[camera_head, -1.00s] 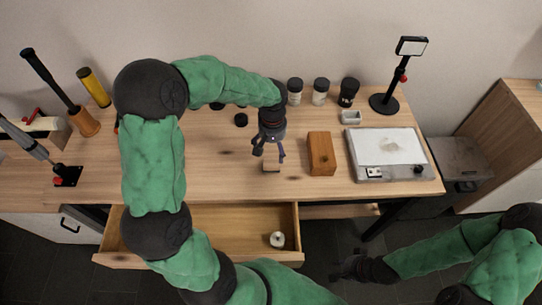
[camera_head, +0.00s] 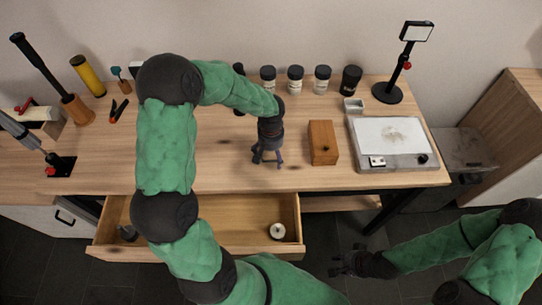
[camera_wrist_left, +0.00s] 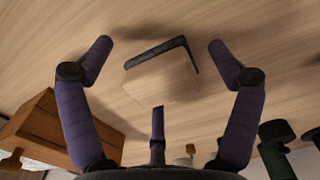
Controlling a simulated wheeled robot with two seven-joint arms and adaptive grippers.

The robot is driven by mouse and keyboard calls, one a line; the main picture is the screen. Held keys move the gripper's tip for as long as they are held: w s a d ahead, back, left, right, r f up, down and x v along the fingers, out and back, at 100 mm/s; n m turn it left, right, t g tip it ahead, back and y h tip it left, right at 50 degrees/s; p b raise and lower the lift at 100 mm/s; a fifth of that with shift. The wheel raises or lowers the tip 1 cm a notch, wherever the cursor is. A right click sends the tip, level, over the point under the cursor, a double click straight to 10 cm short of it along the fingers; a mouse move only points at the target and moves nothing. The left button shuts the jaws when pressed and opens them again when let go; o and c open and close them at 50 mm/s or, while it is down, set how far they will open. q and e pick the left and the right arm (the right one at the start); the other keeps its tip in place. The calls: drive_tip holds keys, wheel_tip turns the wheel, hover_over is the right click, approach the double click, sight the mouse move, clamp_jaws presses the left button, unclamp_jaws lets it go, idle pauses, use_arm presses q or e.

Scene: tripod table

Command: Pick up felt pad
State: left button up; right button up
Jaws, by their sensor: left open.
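The likely felt pad (camera_wrist_left: 165,75) is a small pale block with a dark strip along its edge, lying on the wooden tabletop in the left wrist view. My left gripper (camera_head: 266,160) points down over the table in the head view, and the pad is hidden beneath it there. In the left wrist view the fingers of my left gripper (camera_wrist_left: 158,68) are spread open on either side of the pad, with visible gaps and no contact. My right gripper (camera_head: 350,263) hangs over the floor in front of the table, too small to tell its opening.
A brown wooden box (camera_head: 323,142) stands just right of my left gripper. A white-topped device (camera_head: 394,138) is farther right. Several jars (camera_head: 295,79) line the back. The open drawer (camera_head: 228,212) below the front edge holds a white round item (camera_head: 277,231).

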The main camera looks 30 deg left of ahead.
sight(271, 154)
use_arm(q)
drive_tip(key=shift+r, duration=0.1)
drive_tip(key=c, duration=1.5)
drive_tip(key=shift+r, duration=0.1)
drive_tip(key=shift+r, duration=0.25)
drive_tip(key=r, duration=0.1)
drive_tip(key=r+p, duration=0.2)
drive_tip(key=shift+s+d+r, duration=0.1)
drive_tip(key=shift+s+r, duration=0.15)
drive_tip(key=s+d+r+p, duration=0.1)
drive_tip(key=s+r, duration=0.2)
drive_tip(key=s, duration=0.1)
drive_tip(key=s+d+r+p, duration=0.1)
drive_tip(key=s+d+r, duration=0.1)
drive_tip(key=s+r, duration=0.1)
drive_tip(key=s+d+r+p, duration=0.2)
drive_tip(key=s, duration=0.3)
drive_tip(key=shift+s+d+r, duration=0.15)
drive_tip(key=shift+d+r, duration=0.05)
drive_tip(key=shift+r, duration=0.2)
